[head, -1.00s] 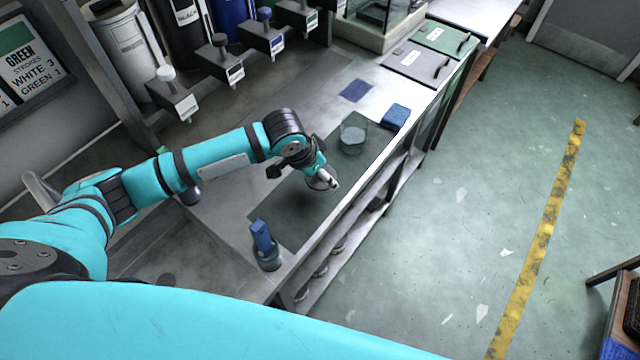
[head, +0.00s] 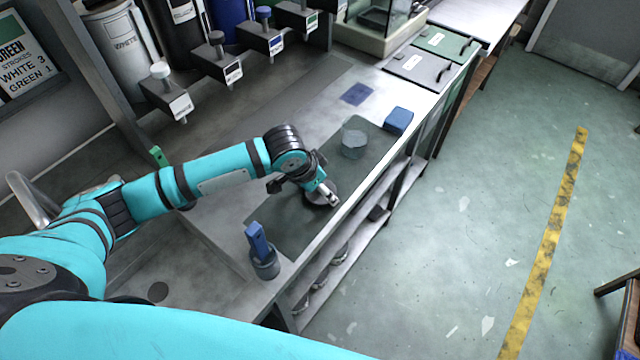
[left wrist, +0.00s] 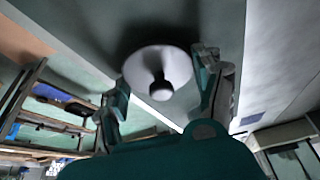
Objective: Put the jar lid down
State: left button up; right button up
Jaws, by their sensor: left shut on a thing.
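The jar lid is a round disc with a knob, dark grey in the head view (head: 315,197) and pale in the left wrist view (left wrist: 150,60). My left gripper (head: 329,194) is shut on it, low over the dark mat (head: 283,222). In the left wrist view the fingers (left wrist: 163,88) stand on either side of the lid. Whether the lid touches the mat is hard to tell. The glass jar (head: 354,146) stands open farther back on the mat. My right gripper is out of view.
A blue sponge-like block (head: 398,120) lies beyond the jar. A grey cup (head: 265,265) with a blue-handled tool stands at the mat's near end. The bench's front edge is close to the gripper. Dispensers line the back. Bare mat lies between lid and cup.

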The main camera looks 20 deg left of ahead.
pick_arm(q)
jog(key=o, duration=0.9)
jog(key=shift+o, duration=0.2)
jog(key=shift+r, duration=0.1)
jog(key=shift+r, duration=0.3)
jog(key=p+v, duration=1.2)
jog(key=p, duration=0.1)
jog(key=shift+r+p, duration=0.25)
jog(key=shift+p, duration=0.15)
jog(key=shift+s+f, duration=0.1)
